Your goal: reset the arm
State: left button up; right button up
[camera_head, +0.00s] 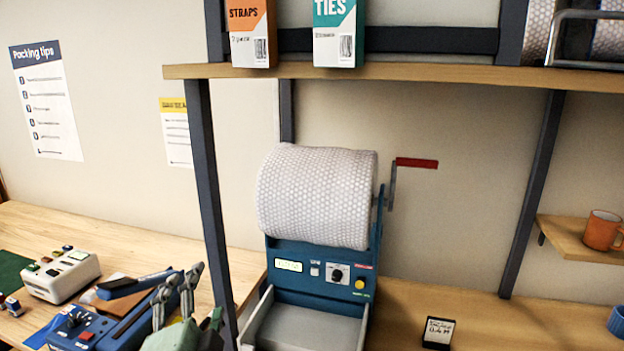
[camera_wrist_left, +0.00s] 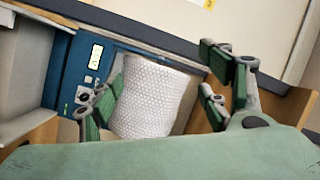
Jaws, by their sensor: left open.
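My left gripper (camera_head: 178,290) is at the bottom left of the head view, in front of the bench. Its fingers point up, spread apart, with nothing seen between them. In the left wrist view my left gripper (camera_wrist_left: 165,85) shows one green-padded finger on each side. The white bubble-wrap roll (camera_wrist_left: 152,97) appears beyond and between the fingers. In the head view the roll (camera_head: 317,195) sits on a blue dispenser (camera_head: 318,268), to the right of and apart from the gripper. My right gripper is in neither view.
A dark post (camera_head: 208,190) stands close right of my left gripper. A blue device (camera_head: 92,328) and a white device (camera_head: 62,274) are at left. A shelf (camera_head: 440,75) with boxes crosses above.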

pick_arm(q)
jog(key=s+a+f+n+g, duration=0.1)
jog(key=s+f+n+g, duration=0.15)
jog(key=f, duration=0.45)
jog(key=s+a+f+n+g, duration=0.1)
jog(key=s+f+g, duration=0.15)
jog(key=f, duration=0.35)
jog(key=s+f+n+g+h, duration=0.1)
jog(key=s+f+n+g, duration=0.3)
jog(key=s+f, duration=0.55)
jog(key=s+f+n+g+h, duration=0.15)
jog(key=s+f+g, duration=0.45)
jog(key=s, duration=0.7)
jog(key=s+d+f+b, duration=0.1)
jog(key=s+f+b, duration=0.15)
jog(key=f, duration=1.55)
jog(key=s+f+b, duration=0.1)
jog(key=f+b, duration=0.2)
jog(key=f, duration=1.4)
jog(key=s+a+f+g+b, duration=0.2)
jog(key=s+a+f+b, duration=0.1)
jog(key=s+f, duration=1.3)
notch_tip(320, 180, down, 2)
jog(key=shift+f+y+b, duration=0.25)
jog(key=shift+y+b, duration=0.1)
